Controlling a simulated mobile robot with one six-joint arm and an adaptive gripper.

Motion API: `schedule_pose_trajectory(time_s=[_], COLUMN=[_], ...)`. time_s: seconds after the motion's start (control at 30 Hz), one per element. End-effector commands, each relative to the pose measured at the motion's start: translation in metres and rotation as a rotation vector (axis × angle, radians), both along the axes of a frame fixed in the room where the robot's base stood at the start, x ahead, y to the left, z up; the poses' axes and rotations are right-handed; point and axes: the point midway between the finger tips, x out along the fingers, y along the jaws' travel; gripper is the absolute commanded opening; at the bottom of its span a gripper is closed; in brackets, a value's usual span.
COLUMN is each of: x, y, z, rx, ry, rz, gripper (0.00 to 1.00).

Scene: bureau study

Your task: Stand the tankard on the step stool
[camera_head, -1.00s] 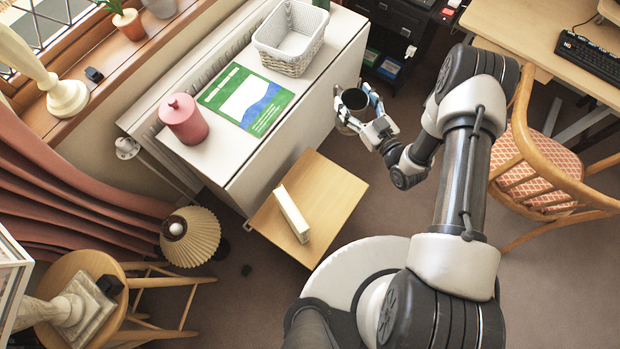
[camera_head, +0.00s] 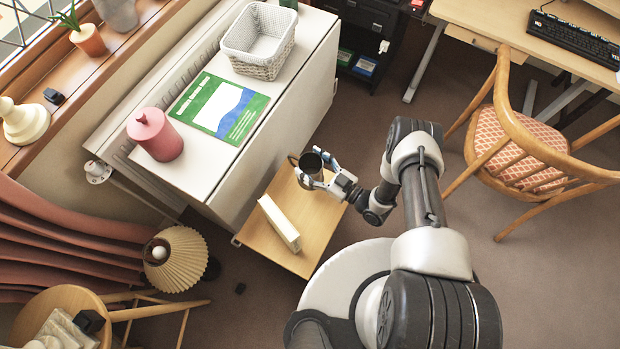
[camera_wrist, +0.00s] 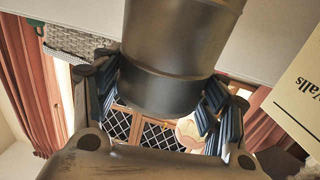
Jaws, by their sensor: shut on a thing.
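The tankard (camera_head: 310,162) is a dark metal mug with a dark open top, held upright in the head view. My gripper (camera_head: 312,179) is shut on it from the right side. In the wrist view the tankard (camera_wrist: 170,60) fills the upper middle between my two fingers (camera_wrist: 160,100). The step stool (camera_head: 290,262) is a low light-wood top beside the white cabinet. The tankard appears over the stool's far end. I cannot tell whether its base touches the wood.
A thick pale book (camera_head: 279,223) stands on the stool, left of and nearer than the tankard; its printed cover (camera_wrist: 300,90) shows in the wrist view. The white cabinet (camera_head: 270,120) rises directly behind. A wooden chair (camera_head: 520,140) stands to the right.

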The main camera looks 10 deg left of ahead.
Motion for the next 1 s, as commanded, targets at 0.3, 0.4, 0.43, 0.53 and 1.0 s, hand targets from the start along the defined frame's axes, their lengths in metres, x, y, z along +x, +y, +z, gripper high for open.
schedule_pose_trajectory(time_s=[0.3,0.4,0.43,0.53,1.0], x=[0.001,0.000,0.000,0.000,0.001], y=[0.000,0.000,0.000,0.000,0.000], z=[-0.046,-0.058,-0.063,-0.079,-0.089], rx=[0.002,0.002,0.002,0.002,0.002], ry=[-0.002,-0.001,-0.001,-0.001,-0.001], rz=[0.000,0.000,0.000,0.000,0.000], gripper=[0.09,0.09,0.09,0.09,0.09])
